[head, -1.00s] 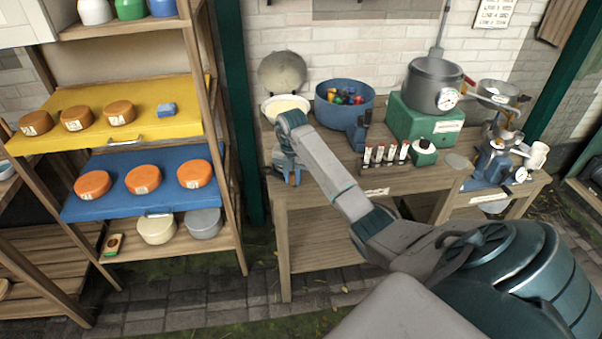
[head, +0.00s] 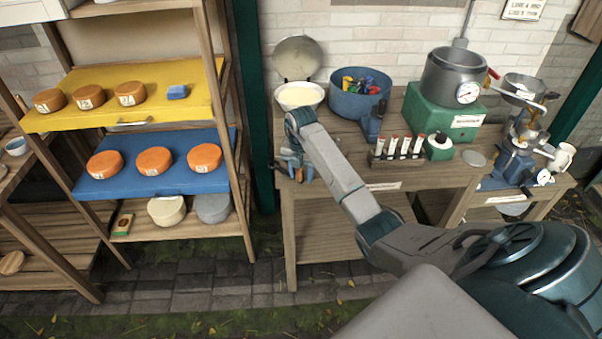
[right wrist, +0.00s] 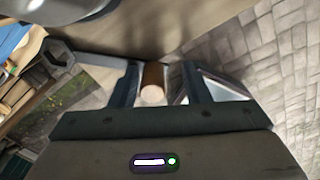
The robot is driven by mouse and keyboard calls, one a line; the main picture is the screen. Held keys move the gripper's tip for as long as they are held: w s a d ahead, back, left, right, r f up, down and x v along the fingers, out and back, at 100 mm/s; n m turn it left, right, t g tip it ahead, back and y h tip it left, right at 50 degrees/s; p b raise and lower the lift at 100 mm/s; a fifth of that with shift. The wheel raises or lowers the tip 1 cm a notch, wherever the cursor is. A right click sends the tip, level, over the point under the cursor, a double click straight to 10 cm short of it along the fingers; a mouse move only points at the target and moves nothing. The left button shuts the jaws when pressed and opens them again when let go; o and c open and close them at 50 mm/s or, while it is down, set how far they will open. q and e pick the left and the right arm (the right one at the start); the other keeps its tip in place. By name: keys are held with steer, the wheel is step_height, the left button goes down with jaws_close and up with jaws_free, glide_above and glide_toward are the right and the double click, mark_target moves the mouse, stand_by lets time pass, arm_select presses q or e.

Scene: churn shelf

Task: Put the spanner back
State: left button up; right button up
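My right gripper (head: 294,172) is low at the left end of the wooden bench, below the cream-filled white bowl. In the right wrist view its two dark fingers (right wrist: 163,85) stand apart, on either side of a round brown peg-like piece (right wrist: 152,88) with a pale end. A grey piece with an angular, jaw-like end (right wrist: 62,52) shows left of the fingers. It looks like the spanner, but I cannot tell whether the fingers clamp it. The spanner cannot be made out in the head view. My left gripper is out of view.
The bench (head: 330,193) carries the white bowl (head: 299,95), a blue tub (head: 358,101), a rack of vials (head: 398,150) and a steel pot (head: 455,75) on a green box. Left stands a shelf with yellow (head: 150,112) and blue (head: 155,185) boards of orange cheeses. Paving is open in front.

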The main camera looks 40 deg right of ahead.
steer(key=shift+a, duration=0.15)
steer(key=shift+r, duration=0.1)
steer(key=shift+w+r, duration=0.1)
steer(key=shift+r, duration=0.55)
step_height(320, 180, up, 3)
steer(key=shift+r+b, duration=0.15)
steer(key=shift+b, duration=0.7)
arm_select(q)
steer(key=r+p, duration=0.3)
steer(key=p, duration=0.2)
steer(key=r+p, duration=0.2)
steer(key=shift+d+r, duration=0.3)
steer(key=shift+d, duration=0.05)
arm_select(e)
step_height(320, 180, up, 8)
